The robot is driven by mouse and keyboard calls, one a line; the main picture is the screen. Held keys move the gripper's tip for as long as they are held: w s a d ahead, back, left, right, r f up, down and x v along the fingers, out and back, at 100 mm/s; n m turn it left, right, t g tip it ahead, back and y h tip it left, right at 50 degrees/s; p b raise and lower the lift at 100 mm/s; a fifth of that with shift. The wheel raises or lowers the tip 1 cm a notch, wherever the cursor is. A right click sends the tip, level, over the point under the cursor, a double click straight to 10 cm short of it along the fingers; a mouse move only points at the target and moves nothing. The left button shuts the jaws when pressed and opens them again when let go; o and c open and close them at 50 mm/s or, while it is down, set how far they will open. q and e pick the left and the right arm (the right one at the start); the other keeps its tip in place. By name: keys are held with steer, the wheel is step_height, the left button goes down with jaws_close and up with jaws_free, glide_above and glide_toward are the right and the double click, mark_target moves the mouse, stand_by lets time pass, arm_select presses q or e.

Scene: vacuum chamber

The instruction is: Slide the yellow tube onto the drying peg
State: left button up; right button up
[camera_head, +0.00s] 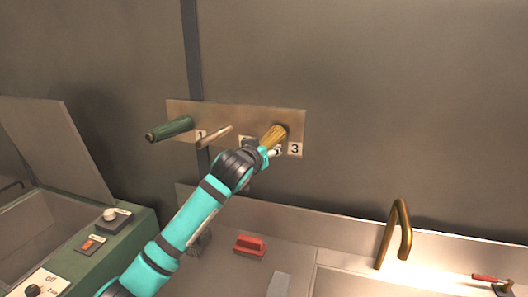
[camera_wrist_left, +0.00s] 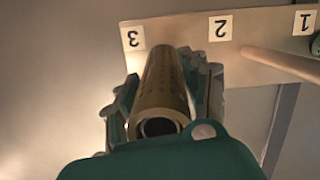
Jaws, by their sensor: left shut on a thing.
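The yellow tube (camera_head: 274,134) is at the right end of the peg board (camera_head: 240,113), by the label 3. In the left wrist view the tube (camera_wrist_left: 158,82) points at the board, its far end close to it and its hollow near end facing the camera. No separate third peg shows; whether one is inside the tube I cannot tell. My left gripper (camera_head: 268,151) is shut on the tube, with fingers on both sides of it. A bare wooden peg (camera_head: 213,137) sticks out by the middle label, which reads 2 in the wrist view. My right gripper is not in view.
A green tube (camera_head: 170,129) sits at position 1, left of the bare peg. The wall right of the board is clear.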

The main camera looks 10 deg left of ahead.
arm_select(q)
steer(key=shift+w+d, duration=0.1)
steer(key=shift+w, duration=0.4)
steer(key=shift+w, duration=0.15)
steer(key=o, duration=1.3)
steer(key=shift+f, duration=0.1)
steer(key=shift+o, duration=0.2)
steer(key=v, duration=1.2)
